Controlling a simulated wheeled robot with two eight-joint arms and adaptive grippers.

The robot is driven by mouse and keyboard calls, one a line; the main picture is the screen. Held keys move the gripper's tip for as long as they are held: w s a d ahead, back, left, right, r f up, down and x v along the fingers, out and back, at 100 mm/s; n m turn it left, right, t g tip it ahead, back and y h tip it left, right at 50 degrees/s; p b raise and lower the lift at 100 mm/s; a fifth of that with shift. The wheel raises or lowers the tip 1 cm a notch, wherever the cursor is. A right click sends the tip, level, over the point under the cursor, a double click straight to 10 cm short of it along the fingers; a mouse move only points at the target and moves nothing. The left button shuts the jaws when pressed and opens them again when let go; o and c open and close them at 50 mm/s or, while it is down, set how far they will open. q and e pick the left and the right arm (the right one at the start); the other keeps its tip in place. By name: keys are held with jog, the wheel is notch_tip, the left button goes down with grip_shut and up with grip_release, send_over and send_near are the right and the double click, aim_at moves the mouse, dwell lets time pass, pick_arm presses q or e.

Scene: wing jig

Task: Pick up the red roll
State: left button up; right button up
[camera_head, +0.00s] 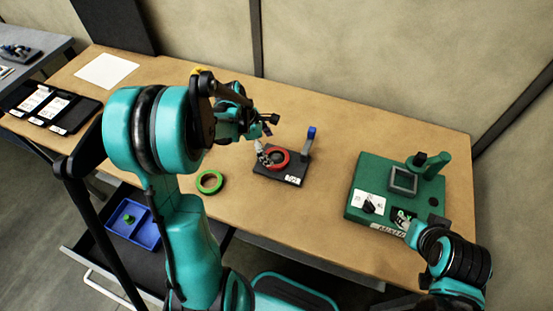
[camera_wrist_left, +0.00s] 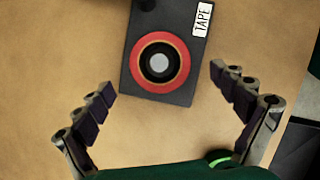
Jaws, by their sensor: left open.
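The red roll (camera_head: 285,162) lies flat on a black tape base (camera_head: 270,174) in the middle of the table. In the left wrist view the red roll (camera_wrist_left: 160,87) has a dark core with a grey centre. The base has a white label reading TAPE (camera_wrist_left: 203,18). My left gripper (camera_head: 268,138) is open and empty, above and beside the roll in the head view. In the wrist view its fingertips (camera_wrist_left: 162,78) stand wide on either side of the roll, apart from it.
A grey post with a blue top (camera_head: 311,133) rises at the base's right. A green roll (camera_head: 219,187) lies to the left on the table. A green station (camera_head: 355,213) stands at the right. A blue tray (camera_head: 146,237) sits in an open drawer below.

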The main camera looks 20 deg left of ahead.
aim_at(276, 156)
pick_arm(q)
jog(key=b+x, duration=0.1)
jog(key=x, duration=0.3)
jog(key=shift+w+d+f+b, duration=0.1)
jog(key=shift+d+f+b, duration=0.05)
jog(key=shift+f+b, duration=0.2)
jog(key=shift+c, duration=1.2)
jog(key=c, duration=1)
jog(key=shift+r, duration=0.1)
